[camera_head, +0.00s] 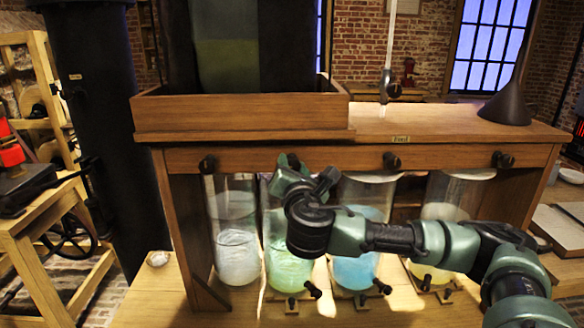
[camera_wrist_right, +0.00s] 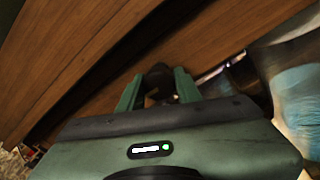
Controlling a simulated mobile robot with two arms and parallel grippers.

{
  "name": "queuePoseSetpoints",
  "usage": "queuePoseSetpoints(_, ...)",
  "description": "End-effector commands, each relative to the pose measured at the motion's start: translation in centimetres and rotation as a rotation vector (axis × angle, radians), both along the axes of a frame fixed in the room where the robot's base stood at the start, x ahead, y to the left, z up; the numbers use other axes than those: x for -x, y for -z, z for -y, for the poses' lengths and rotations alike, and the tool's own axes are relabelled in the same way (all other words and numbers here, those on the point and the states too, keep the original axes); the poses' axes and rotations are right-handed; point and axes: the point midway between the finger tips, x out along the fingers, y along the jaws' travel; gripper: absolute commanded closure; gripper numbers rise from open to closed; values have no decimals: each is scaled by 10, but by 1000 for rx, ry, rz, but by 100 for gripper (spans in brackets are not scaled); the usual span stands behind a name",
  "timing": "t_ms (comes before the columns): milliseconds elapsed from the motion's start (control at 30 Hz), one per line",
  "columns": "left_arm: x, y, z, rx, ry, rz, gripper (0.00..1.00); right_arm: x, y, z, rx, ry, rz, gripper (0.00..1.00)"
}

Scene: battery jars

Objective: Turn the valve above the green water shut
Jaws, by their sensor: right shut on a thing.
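Dark valve knobs sit along the stand's front board. The knob above the green water is mostly hidden by my right gripper (camera_head: 288,165) in the head view. In the right wrist view, a dark valve knob (camera_wrist_right: 158,78) sits between the two green fingers of my right gripper (camera_wrist_right: 158,90), which is shut on it. My left gripper is in neither view.
Other jars hold clear water (camera_head: 238,260), blue water (camera_head: 355,268) and yellowish water (camera_head: 430,270). Other knobs are at the left (camera_head: 208,164), middle right (camera_head: 390,160) and far right (camera_head: 502,160). Small taps (camera_head: 312,289) stand low in front of the jars. A dark funnel (camera_head: 507,105) stands on top.

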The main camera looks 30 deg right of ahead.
Motion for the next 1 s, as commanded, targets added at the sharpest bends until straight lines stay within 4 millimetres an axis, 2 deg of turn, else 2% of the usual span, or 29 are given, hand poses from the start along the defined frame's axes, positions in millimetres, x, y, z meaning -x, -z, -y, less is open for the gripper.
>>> queuePoseSetpoints(267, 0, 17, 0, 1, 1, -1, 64, 0, 4, -1, -135, -2, 81, 100)
queuePoseSetpoints(1000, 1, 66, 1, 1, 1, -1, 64, -1, 3, -2, -730, 0, 444, 100)
